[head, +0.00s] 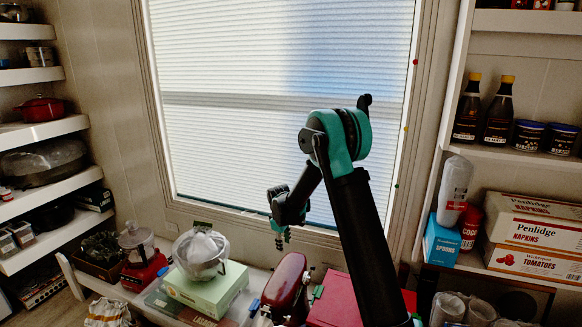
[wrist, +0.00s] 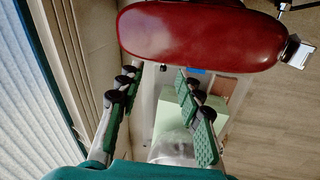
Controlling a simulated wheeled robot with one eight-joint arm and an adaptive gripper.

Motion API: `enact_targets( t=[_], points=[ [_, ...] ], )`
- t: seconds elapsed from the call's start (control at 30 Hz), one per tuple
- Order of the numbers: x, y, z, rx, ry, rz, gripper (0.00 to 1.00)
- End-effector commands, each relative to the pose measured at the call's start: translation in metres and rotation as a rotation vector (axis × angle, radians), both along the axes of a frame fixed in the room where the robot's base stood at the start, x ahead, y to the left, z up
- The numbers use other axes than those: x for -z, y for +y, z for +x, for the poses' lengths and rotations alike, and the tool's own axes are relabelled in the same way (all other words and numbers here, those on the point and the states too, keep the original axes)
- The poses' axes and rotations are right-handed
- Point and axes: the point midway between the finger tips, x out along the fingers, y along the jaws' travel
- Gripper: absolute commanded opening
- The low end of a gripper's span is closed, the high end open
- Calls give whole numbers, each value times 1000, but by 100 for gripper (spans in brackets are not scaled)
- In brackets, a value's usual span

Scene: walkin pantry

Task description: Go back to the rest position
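My gripper (head: 281,230) hangs from my raised arm in front of the window, above the low bench and the red stand mixer. In the wrist view my gripper (wrist: 157,75) is open. Its two green-padded fingers stand apart with nothing between them. The rounded red mixer head (wrist: 200,35) fills the top of that view, beyond the fingertips. The mixer (head: 289,282) also shows below my gripper in the head view, partly cut off by the lower edge.
Shelves flank both sides; the right one holds bottles (head: 498,110) and a napkin box (head: 535,230). Open air surrounds my gripper by the window (head: 240,100).

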Motion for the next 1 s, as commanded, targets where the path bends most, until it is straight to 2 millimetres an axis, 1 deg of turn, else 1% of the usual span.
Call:
enact_targets(
  t=[0.03, 0.17, 0.2, 0.37, 0.5, 0.57, 0.73, 0.87, 1.0],
  points=[
    [-15, -16, -11, 42, -5, 13, 36],
    [-46, -51, -38, 151, -24, 49, 36],
    [-54, -62, -47, 185, -30, 59, 36],
    [-82, -102, -88, 319, -53, 104, 36],
    [-100, -133, -129, 435, -72, 142, 36],
    [-106, -145, -147, 486, -81, 160, 36],
    [-116, -176, -201, 628, -106, 208, 36],
    [-116, -196, -244, 736, -125, 245, 36],
    [-111, -212, -290, 851, -145, 286, 36]
  ],
)
